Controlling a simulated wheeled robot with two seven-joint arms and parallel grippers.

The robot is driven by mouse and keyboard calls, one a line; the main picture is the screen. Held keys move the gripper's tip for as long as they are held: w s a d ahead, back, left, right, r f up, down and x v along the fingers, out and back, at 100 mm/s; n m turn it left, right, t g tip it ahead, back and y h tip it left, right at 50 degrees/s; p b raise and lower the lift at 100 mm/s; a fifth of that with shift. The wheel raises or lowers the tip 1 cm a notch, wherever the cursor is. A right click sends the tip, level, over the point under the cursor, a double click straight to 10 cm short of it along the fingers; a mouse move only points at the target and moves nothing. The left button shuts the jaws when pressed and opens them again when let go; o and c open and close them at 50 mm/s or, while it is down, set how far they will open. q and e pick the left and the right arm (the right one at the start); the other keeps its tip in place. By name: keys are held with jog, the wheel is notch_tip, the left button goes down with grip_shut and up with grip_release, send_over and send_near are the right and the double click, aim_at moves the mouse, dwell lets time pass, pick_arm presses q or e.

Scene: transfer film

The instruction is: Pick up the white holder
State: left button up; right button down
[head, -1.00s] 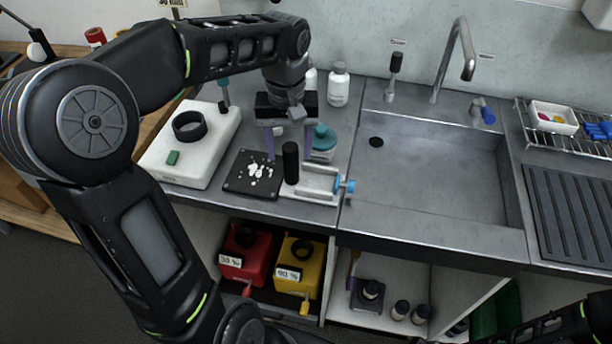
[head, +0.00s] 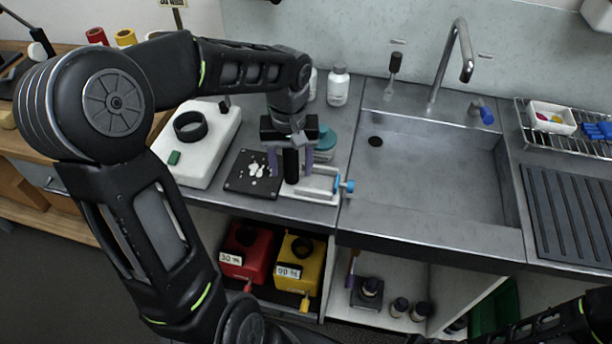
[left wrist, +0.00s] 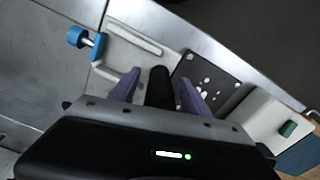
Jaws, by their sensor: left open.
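The white holder (head: 320,190), a pale frame with a blue knob at its right end, lies on the counter left of the sink. A black upright cylinder (head: 291,165) stands at its left end. The holder also shows in the left wrist view (left wrist: 128,50), with the black cylinder (left wrist: 159,88). My left gripper (head: 291,172) points down over the cylinder. Its purple fingers are open, one on each side of the cylinder in the left wrist view (left wrist: 158,92); I cannot tell whether they touch it. My right gripper is out of view.
A black plate (head: 240,183) with white bits lies just left of the holder, beside a white device (head: 205,165). A teal-lidded jar (head: 327,140) stands close behind and a white bottle (head: 338,86) farther back. The empty sink (head: 435,180) is to the right.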

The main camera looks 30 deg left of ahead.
pick_arm(q)
grip_shut()
dwell(0.6)
